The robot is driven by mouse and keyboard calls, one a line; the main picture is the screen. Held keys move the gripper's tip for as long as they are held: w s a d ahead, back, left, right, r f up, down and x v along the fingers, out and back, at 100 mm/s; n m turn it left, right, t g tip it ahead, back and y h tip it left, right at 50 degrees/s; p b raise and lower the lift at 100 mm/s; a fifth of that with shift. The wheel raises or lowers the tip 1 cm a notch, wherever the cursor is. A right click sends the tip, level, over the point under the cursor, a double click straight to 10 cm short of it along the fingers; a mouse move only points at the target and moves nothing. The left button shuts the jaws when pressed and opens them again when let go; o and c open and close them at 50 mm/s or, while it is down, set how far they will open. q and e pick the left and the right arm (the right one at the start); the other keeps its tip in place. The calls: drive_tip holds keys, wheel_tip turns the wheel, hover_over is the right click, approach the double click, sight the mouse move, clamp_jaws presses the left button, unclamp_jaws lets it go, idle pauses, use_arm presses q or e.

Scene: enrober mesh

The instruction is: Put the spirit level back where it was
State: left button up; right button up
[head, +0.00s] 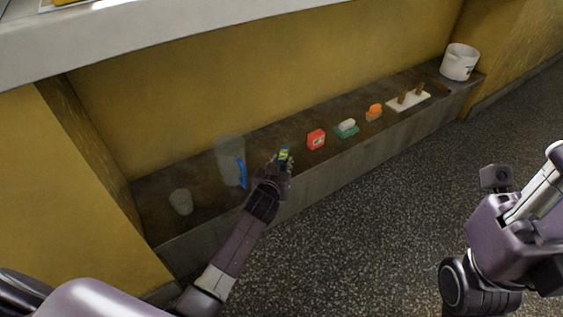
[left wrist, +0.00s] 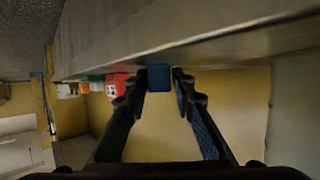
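A small yellow-green and blue block, which I take to be the spirit level (head: 284,154), is at the tips of my left gripper (head: 281,163), over the front part of the dark ledge. In the left wrist view its blue end (left wrist: 158,78) sits between the two fingertips of my left gripper (left wrist: 159,80), which close on it from both sides. Whether it touches the ledge is not clear. My right arm is at the right of the head view, and its fingers do not show.
The ledge (head: 215,212) holds a clear cup (head: 181,202), a clear jug with a blue handle (head: 229,160), a red box (head: 316,139), a green-and-white item (head: 346,128), an orange item (head: 374,111), a white board with brown posts (head: 408,101) and a white bucket (head: 459,62). An overhang (head: 150,25) runs above.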

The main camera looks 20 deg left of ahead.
use_arm(q)
drive_tip(key=shift+o, duration=0.9)
